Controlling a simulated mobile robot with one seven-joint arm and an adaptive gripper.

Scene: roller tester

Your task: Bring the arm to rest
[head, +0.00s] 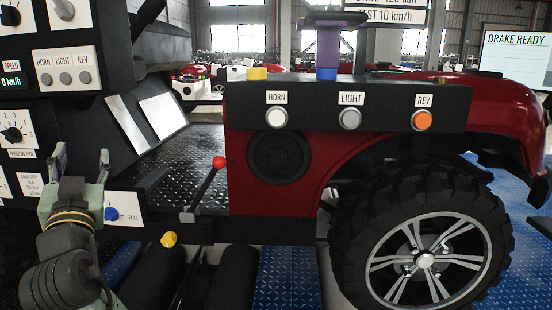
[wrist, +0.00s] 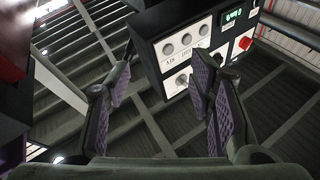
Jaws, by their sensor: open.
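My gripper (head: 80,165) is at the left of the head view, fingers pointing up and spread apart, with nothing between them. It stands in front of the dark control panel (head: 22,100), close to its lower part; whether it touches the panel cannot be told. In the wrist view my gripper (wrist: 165,85) shows its purple-padded fingers wide apart and empty. Beyond the fingers a panel box (wrist: 195,55) carries round buttons and a green display. My arm's wrist link (head: 60,260) runs down to the lower left.
A red vehicle (head: 345,165) with a large black wheel (head: 420,250) fills the right. Its bar holds HORN, LIGHT and REV buttons. A red-knobbed lever (head: 205,190) and a yellow knob (head: 169,239) stand right of my gripper. A BRAKE READY screen (head: 515,52) is at right.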

